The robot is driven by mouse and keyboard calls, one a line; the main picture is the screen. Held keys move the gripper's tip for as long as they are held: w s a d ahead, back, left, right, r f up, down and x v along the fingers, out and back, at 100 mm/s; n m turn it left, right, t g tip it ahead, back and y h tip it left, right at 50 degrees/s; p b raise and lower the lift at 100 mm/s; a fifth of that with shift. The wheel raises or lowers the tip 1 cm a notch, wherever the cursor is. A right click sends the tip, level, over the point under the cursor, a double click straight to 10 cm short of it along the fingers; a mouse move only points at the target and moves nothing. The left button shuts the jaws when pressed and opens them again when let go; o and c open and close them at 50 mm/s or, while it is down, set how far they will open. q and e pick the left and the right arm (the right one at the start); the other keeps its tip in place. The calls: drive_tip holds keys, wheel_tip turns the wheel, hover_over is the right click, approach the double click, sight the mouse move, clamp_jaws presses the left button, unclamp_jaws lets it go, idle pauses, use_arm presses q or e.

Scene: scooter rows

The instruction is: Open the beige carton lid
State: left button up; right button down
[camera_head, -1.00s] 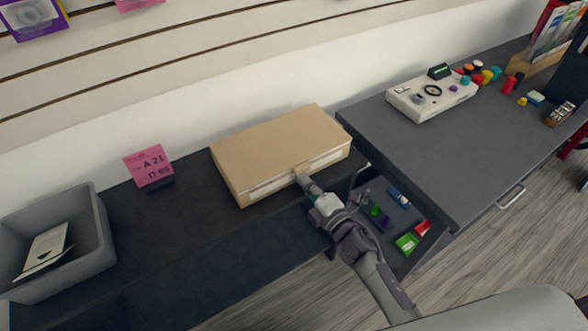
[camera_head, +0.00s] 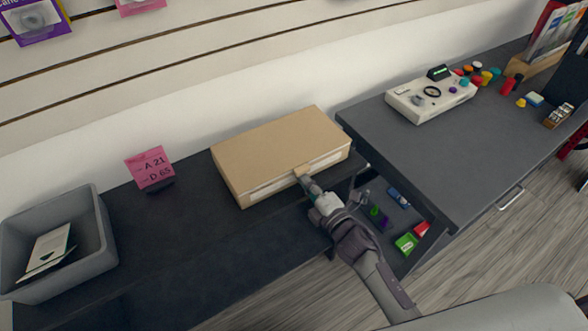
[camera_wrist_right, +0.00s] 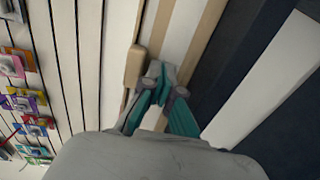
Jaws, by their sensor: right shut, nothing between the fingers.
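The beige carton (camera_head: 275,150) lies flat on the dark bench against the wall. Its lid is down, and a pale strip runs along its front side. A small beige tab (camera_head: 301,170) sticks out at the front edge of the lid. My right gripper (camera_head: 306,181) is shut and empty, with its tips at the front of the carton, just below the tab. In the right wrist view the teal fingers (camera_wrist_right: 158,80) meet beside the tab (camera_wrist_right: 135,68); I cannot tell whether they touch it. My left gripper is not in view.
A grey bin (camera_head: 85,262) with papers stands at the left, and a pink sign (camera_head: 149,166) stands left of the carton. A dark counter (camera_head: 440,150) carries a white device (camera_head: 430,98) at the right. An open drawer (camera_head: 385,235) with small items lies below it.

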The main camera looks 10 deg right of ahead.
sight(306, 163)
drive_tip(key=shift+w+r+p, duration=0.2)
drive_tip(key=shift+r+p, duration=2.8)
drive_tip(key=shift+r, duration=0.5)
drive_tip(key=shift+w+a+r+p, duration=0.1)
drive_tip(key=shift+w+r+p, duration=0.05)
drive_tip(key=shift+r+p, duration=0.65)
drive_tip(key=shift+w+a+r+p, duration=0.1)
drive_tip(key=shift+w+r+p, duration=0.05)
drive_tip(key=shift+r+p, duration=0.6)
drive_tip(key=shift+w+a+r+p, duration=0.1)
drive_tip(key=shift+w+r+p, duration=0.05)
drive_tip(key=shift+r+p, duration=0.6)
